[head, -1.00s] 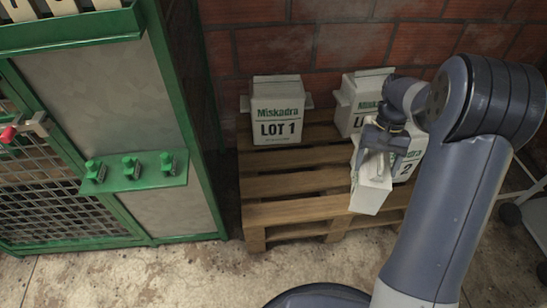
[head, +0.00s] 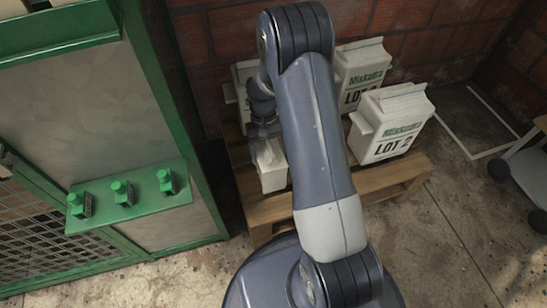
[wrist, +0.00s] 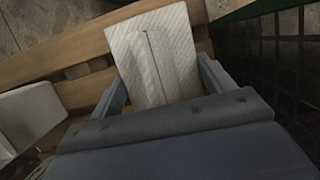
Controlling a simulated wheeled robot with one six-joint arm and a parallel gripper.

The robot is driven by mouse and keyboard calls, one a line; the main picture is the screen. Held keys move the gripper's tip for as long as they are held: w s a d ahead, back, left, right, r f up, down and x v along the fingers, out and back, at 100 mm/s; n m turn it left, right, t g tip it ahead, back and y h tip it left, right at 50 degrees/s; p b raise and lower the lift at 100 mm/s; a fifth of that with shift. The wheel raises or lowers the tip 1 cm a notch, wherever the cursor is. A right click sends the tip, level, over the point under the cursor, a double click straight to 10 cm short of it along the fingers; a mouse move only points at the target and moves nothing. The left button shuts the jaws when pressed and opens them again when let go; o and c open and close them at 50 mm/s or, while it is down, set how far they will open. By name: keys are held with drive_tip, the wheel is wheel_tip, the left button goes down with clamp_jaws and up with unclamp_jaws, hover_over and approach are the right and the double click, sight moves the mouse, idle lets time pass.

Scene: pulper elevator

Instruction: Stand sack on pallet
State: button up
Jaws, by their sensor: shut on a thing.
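My gripper (head: 264,128) is shut on a white sack (head: 270,165), at the front left part of the wooden pallet (head: 388,182). In the wrist view the held sack (wrist: 152,50) sits between the two fingers, above or on the slats (wrist: 75,62). I cannot tell whether its base touches the wood. My arm hides its right side in the head view. A sack marked LOT 2 (head: 392,128) stands at the pallet's right. Another LOT sack (head: 362,68) stands behind it, its number hidden. A further sack (head: 243,78) at the back left is mostly covered by my arm.
A green-framed cage (head: 150,110) stands close on the pallet's left, with a ledge (head: 130,203) of green knobs sticking out. A brick wall (head: 425,45) closes the back. A wheeled cart (head: 528,165) stands at the far right. Open concrete floor (head: 465,215) lies at the front right.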

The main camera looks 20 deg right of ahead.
drive_tip(key=shift+f+b, duration=0.6)
drive_tip(key=shift+f, duration=1.8)
drive_tip(key=o, duration=2)
drive_tip(key=shift+o, duration=0.2)
drive_tip(key=p+v, duration=0.4)
drive_tip(key=v, duration=0.8)
